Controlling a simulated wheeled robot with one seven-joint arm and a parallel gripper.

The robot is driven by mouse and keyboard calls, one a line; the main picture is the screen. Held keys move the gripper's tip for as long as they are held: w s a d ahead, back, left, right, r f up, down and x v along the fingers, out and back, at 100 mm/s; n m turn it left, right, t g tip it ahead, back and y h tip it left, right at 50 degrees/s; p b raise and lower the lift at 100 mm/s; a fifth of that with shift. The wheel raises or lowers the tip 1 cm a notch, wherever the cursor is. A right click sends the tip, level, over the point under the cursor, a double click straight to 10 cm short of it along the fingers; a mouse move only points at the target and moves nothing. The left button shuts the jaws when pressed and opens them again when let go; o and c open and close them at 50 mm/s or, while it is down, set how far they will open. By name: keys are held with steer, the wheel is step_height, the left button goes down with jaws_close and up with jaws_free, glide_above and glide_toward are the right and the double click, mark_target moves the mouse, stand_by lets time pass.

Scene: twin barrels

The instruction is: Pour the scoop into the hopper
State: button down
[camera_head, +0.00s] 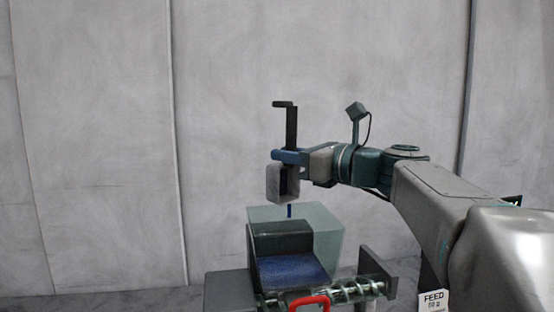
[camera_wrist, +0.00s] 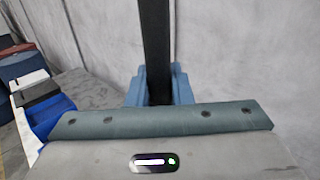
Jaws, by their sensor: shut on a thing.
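The scoop (camera_head: 274,184) is a grey box-shaped cup with a dark upright handle. My gripper (camera_head: 288,157) is shut on that handle, and the handle (camera_wrist: 155,45) also stands between the blue fingers in the wrist view. The scoop is tipped, its dark opening facing sideways, above the hopper (camera_head: 325,224), a clear greenish bin. A small blue bit (camera_head: 289,211) shows just under the scoop, at the hopper's top. Blue material (camera_head: 290,271) lies inside the hopper beside a dark block. I cannot tell how much is left in the scoop.
Below the hopper are a coiled auger (camera_head: 345,293) and a red handle (camera_head: 308,302). Pale panelled walls stand behind. In the wrist view, dark blue and red shapes (camera_wrist: 20,65) lie at left.

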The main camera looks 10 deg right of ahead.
mark_target(294, 147)
steer(key=shift+s+d+f+n+t+y+b, duration=0.2)
steer(key=shift+s+t+y+b, duration=0.25)
steer(key=shift+b, duration=1.1)
steer(key=shift+s+d+r+n+t+y+b, duration=0.1)
steer(key=shift+s+d+t+y+b, duration=0.25)
steer(key=shift+b, duration=1.15)
steer(key=shift+s+d+f+n+t+y+b, duration=0.15)
steer(key=shift+s+t+y+b, duration=0.3)
steer(key=shift+b, duration=1.1)
steer(key=r+p, duration=0.1)
steer(key=p, duration=0.2)
steer(key=shift+g+h, duration=0.25)
steer(key=shift+h, duration=0.1)
steer(key=g+h+p, duration=0.1)
steer(key=p, duration=0.6)
steer(key=shift+r+m+g+h, duration=0.3)
steer(key=shift+r+m+g, duration=0.05)
steer(key=shift+r+g, duration=0.05)
steer(key=g+h+p, duration=0.1)
steer(key=p, duration=0.6)
steer(key=r+g+h+p, duration=0.1)
steer(key=g+p, duration=0.1)
steer(key=p, duration=0.5)
steer(key=shift+r+m+h, duration=0.15)
steer(key=shift+m+h, duration=0.25)
steer(key=shift+g+p, duration=0.3)
steer(key=shift+p, duration=0.3)
steer(key=shift+f, duration=0.25)
